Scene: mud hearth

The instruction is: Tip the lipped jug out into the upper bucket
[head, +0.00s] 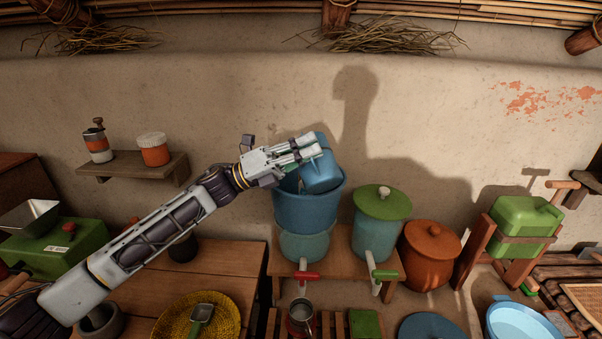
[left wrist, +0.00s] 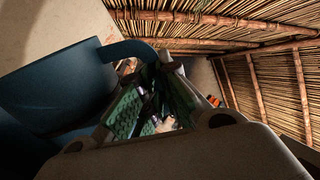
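The lipped jug (head: 320,174) is blue and hangs tilted over the upper bucket (head: 308,212), a larger blue bucket. The jug's lower part overlaps the bucket's mouth in the head view; whether they touch I cannot tell. My left gripper (head: 312,149) is at the jug's upper side, shut on its handle. In the left wrist view the jug (left wrist: 55,92) fills the left side, and its curved handle (left wrist: 130,48) runs between the fingers (left wrist: 150,100). What is in the jug or bucket is hidden. My right gripper is not in view.
A paler blue-green bucket (head: 304,246) with a red-handled tap stands under the upper bucket. Beside it are a green-lidded vessel (head: 382,203) and a brown lidded pot (head: 430,252). A wall shelf (head: 135,168) with two jars is at left. The mud wall is close behind.

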